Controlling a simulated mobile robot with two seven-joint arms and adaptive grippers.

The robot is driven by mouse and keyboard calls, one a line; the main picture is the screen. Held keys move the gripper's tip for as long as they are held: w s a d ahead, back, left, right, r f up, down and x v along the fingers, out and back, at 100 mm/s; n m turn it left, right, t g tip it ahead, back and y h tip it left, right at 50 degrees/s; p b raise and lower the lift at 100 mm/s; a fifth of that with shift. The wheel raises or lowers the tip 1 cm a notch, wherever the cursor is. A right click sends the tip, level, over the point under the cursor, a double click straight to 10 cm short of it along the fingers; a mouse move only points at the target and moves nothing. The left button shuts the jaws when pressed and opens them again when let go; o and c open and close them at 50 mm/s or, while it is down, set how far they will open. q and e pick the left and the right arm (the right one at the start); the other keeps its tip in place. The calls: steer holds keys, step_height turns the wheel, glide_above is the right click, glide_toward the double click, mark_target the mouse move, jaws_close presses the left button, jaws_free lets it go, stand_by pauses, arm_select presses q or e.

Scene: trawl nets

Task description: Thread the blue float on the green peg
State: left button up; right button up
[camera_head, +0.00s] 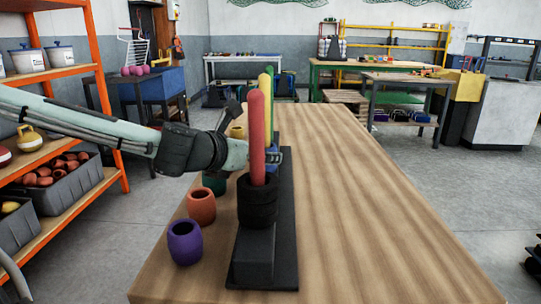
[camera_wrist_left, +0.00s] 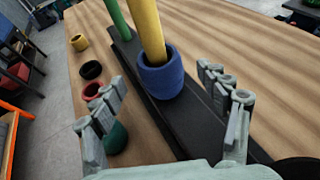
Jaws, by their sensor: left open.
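The blue float (camera_wrist_left: 160,76) is around the yellow peg (camera_wrist_left: 150,28), low on it at the black base (camera_wrist_left: 205,120). The green peg (camera_wrist_left: 116,18) stands bare in its visible part, beyond the yellow peg. My left gripper (camera_wrist_left: 172,112) is open, its fingers apart on the near side of the blue float, with nothing between the tips. In the head view my left gripper (camera_head: 272,157) reaches in from the left behind the red peg (camera_head: 257,130), which hides part of it. My right gripper is in neither view.
A black float (camera_head: 257,202) is around the red peg. Purple (camera_head: 185,243), orange (camera_head: 201,206) and dark green (camera_wrist_left: 116,138) floats stand on the table left of the base, with black (camera_wrist_left: 91,70) and yellow (camera_wrist_left: 79,43) ones farther back. The table's right side (camera_head: 370,220) is clear.

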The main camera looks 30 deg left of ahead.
arm_select(q)
steer(key=b+x, duration=0.1)
steer(key=x, duration=0.5)
steer(key=shift+w+f+b, duration=0.25)
steer(key=shift+w+b, duration=0.05)
steer(key=shift+b, duration=0.1)
steer(key=shift+w+a+f, duration=0.1)
steer(key=shift+w, duration=0.6)
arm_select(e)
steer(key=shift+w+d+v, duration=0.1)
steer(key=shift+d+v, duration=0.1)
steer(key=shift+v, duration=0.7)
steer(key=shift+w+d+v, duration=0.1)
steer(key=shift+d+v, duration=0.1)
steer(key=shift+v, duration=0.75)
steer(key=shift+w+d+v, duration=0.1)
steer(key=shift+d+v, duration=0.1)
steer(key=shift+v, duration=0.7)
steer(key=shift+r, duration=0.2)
arm_select(q)
steer(key=c, duration=1.4)
steer(key=shift+c, duration=0.4)
steer(key=o, duration=1.4)
steer(key=shift+s, duration=0.1)
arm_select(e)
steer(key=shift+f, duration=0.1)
